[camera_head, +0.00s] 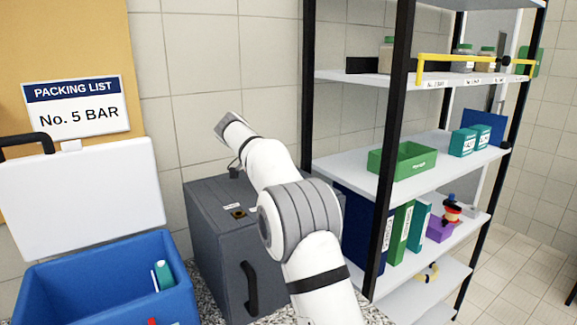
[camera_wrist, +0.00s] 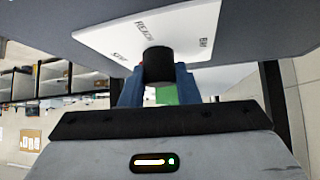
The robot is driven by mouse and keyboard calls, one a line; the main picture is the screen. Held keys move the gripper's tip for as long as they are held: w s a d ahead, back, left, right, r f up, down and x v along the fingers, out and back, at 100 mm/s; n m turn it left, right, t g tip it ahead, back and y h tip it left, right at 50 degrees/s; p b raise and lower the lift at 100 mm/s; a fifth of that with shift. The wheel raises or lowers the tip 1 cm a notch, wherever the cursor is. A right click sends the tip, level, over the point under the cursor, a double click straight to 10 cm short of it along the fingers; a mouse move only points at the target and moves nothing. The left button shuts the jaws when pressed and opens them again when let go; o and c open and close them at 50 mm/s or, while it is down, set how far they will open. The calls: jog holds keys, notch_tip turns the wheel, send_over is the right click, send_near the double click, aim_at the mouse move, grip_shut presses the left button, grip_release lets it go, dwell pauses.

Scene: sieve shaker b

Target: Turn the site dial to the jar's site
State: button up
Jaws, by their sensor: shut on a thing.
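In the wrist view, a black round dial knob (camera_wrist: 157,62) stands out from a white plate (camera_wrist: 110,42) with printed black words around it. The words are turned and small; one looks like "REACH". My gripper (camera_wrist: 158,88) has its two blue fingers on either side of the knob and is shut on it. I cannot tell which word the knob points to. In the head view, a jar with a green lid (camera_head: 386,56) stands on the top shelf, with other jars (camera_head: 462,60) further right. The head view does not show my gripper or the dial.
A dark grey cabinet (camera_head: 218,262) with a handle stands beside my arm. An open blue cool box (camera_head: 100,268) is at lower left. The shelf rack (camera_head: 330,166) at right carries a green bin (camera_head: 402,160), folders and boxes. A yellow bar (camera_head: 440,57) crosses the top shelf.

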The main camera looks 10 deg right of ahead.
jog(key=m+g+p, duration=0.4)
jog(key=p, duration=0.3)
jog(key=shift+m+p, duration=0.3)
jog(key=shift+m, duration=0.1)
jog(key=shift+f+m+g+p, duration=0.1)
jog(key=shift+m+g+p, duration=0.4)
jog(key=shift+p, duration=0.5)
jog(key=shift+m, duration=0.3)
jog(key=shift+f+y+p, duration=0.25)
jog(key=shift+y+p, duration=0.05)
jog(key=shift+p, duration=0.1)
jog(key=o, duration=1)
jog(key=shift+d+r, duration=0.1)
jog(key=shift+d, duration=0.05)
jog(key=shift+c, duration=0.2)
jog(key=shift+r, duration=0.1)
